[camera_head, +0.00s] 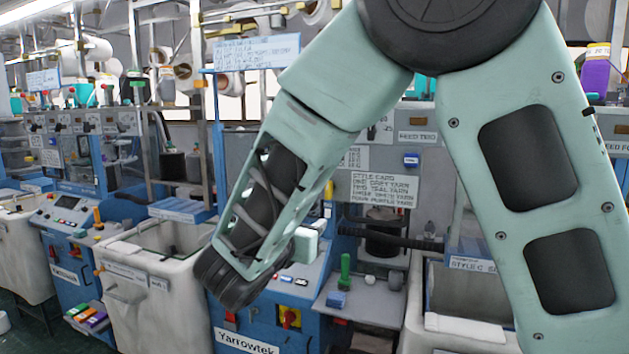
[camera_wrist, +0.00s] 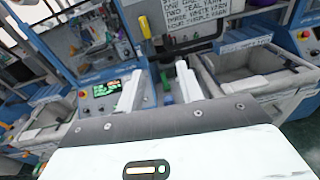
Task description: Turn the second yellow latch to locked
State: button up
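A yellow upright handle (camera_wrist: 120,50) shows in the wrist view, left of and below a white text card; I cannot tell whether it is the second latch or how it is set. A yellow piece (camera_head: 328,200) shows beside the arm in the head view, partly hidden. My gripper (camera_wrist: 158,82) is open, its two pale fingers wide apart in the wrist view with nothing held between them. In the head view my arm hides most of the gripper and part of the machine.
A green-handled object (camera_head: 345,268) stands on a grey shelf, with a blue block (camera_head: 337,300) in front. A control panel (camera_wrist: 103,88) lies by the left finger. Large pale bins (camera_head: 160,290) stand between the blue machines. A red-and-yellow switch (camera_head: 290,318) is low on the front.

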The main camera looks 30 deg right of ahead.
jog(key=w+r+n+t, duration=0.1)
jog(key=r, duration=0.1)
jog(key=p, duration=0.7)
send_near(327, 190)
jog(key=x, duration=0.8)
jog(key=shift+d+r, duration=0.15)
jog(key=shift+w+d+p, duration=0.4)
jog(key=shift+d, duration=0.05)
grip_shut()
